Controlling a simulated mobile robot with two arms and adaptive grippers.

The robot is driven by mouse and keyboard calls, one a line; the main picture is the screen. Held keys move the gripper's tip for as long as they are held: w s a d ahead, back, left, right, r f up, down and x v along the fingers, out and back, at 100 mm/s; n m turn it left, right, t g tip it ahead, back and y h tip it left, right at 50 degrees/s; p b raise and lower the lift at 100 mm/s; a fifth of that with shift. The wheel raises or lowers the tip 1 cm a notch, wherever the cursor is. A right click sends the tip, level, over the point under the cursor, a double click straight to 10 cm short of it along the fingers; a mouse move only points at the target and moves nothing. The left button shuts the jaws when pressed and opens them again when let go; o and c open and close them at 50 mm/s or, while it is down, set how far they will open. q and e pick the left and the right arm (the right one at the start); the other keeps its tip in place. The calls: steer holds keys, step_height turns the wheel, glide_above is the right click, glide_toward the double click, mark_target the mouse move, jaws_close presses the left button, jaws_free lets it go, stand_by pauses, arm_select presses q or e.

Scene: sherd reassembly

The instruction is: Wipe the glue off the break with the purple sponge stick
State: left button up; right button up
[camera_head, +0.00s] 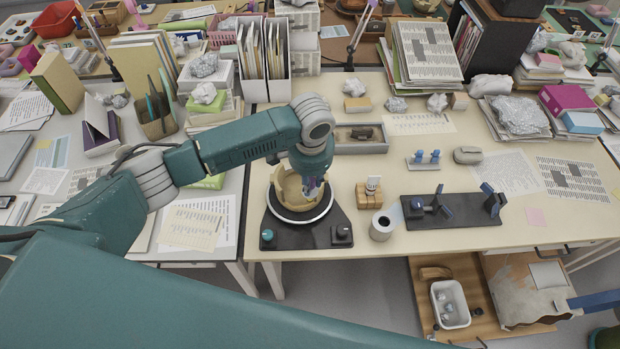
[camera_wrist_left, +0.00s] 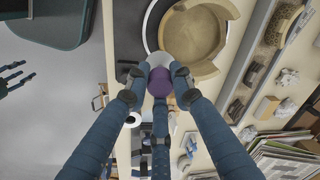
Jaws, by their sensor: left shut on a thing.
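A tan, broken pottery bowl (camera_head: 288,186) sits on a round turntable (camera_head: 338,214) with a dark base. In the left wrist view, the bowl (camera_wrist_left: 192,36) shows its hollow inside and thick, uneven wall pieces. My left gripper (camera_head: 313,187) is over the bowl's right side. In the left wrist view, its fingers (camera_wrist_left: 160,84) are shut around the purple sponge stick (camera_wrist_left: 160,83), beside a pale rounded part. Whether the stick touches the break is hidden, and I cannot make out glue. My right gripper (camera_wrist_left: 14,78) is at the left edge of that view, its fingers spread and empty.
A grey tray (camera_head: 362,147) lies behind. The table's front edge is close.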

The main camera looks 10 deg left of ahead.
arm_select(q)
steer(key=shift+w+a+f+b, duration=0.15)
steer(key=shift+f+b, duration=0.15)
steer(key=shift+f, duration=0.45)
steer(key=shift+w+f+b, duration=0.15)
steer(key=shift+f+b, duration=0.3)
steer(key=shift+f, duration=0.35)
steer(key=shift+w+a+f+b, duration=0.1)
steer(key=shift+w+f+b, duration=0.1)
steer(key=shift+f+b, duration=0.8)
steer(key=shift+s+a+r, duration=0.3)
steer(key=shift+s+a, duration=0.1)
steer(key=shift+a, duration=0.1)
arm_select(e)
steer(key=shift+f, duration=2)
arm_select(q)
steer(key=shift+a+p, duration=0.7)
steer(key=shift+a, duration=1.85)
step_height(320, 180, up, 8)
steer(key=s+p, duration=0.2)
steer(key=shift+s+d, duration=0.3)
arm_select(e)
steer(key=shift+d+r, duration=0.2)
steer(key=shift+r, duration=1.8)
arm_select(q)
steer(key=shift+r, duration=0.1)
